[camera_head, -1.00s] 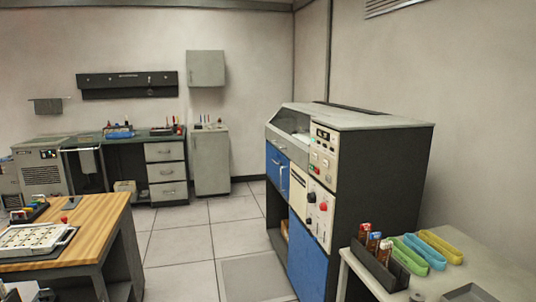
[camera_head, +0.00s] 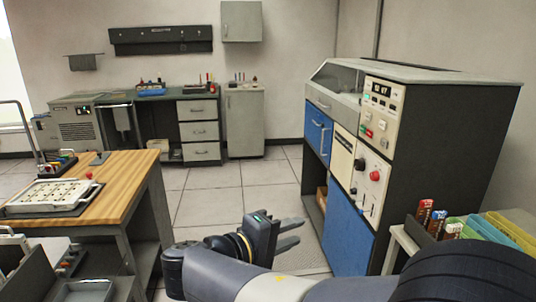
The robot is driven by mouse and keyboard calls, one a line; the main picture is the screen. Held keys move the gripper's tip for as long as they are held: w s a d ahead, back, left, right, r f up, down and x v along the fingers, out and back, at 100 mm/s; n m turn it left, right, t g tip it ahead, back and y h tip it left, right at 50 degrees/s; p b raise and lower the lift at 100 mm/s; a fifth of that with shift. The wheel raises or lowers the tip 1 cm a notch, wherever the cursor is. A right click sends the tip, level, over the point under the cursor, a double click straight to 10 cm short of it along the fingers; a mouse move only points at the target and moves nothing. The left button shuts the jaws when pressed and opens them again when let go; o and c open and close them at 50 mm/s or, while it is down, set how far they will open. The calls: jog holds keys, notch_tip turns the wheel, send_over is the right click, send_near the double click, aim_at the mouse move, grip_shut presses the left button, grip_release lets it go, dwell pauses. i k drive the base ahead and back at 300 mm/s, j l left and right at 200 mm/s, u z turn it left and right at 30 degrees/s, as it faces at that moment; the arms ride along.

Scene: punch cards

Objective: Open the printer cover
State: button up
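A large machine with blue doors (camera_head: 347,235) and a cream control panel (camera_head: 381,110) stands right of centre; I take it to be the printer, though no label is readable. A sloped cover with a dark window (camera_head: 337,80) is at its upper left and looks closed. A handle (camera_head: 319,105) shows on the light strip below the window. My gripper (camera_head: 301,230) is at the lower middle, its two fingers apart and empty. It points right, in front of the machine and well below the cover, touching nothing that I can see.
A wooden-topped table (camera_head: 125,180) with a white tray (camera_head: 50,196) stands at the left. A side table at the lower right holds a dark rack and coloured strips (camera_head: 510,230), partly behind my arm. Tiled floor (camera_head: 215,190) lies open between them.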

aim_at(322, 89)
jog(key=i, duration=1.65)
jog(key=i+z, duration=0.15)
jog(key=i, duration=0.4)
jog(key=i+j+z, duration=0.15)
jog(key=i, duration=0.4)
jog(key=i+j+z, duration=0.15)
jog(key=i, duration=0.4)
jog(key=i+j+z, duration=0.6)
jog(key=i+l, duration=0.05)
jog(key=i, duration=0.05)
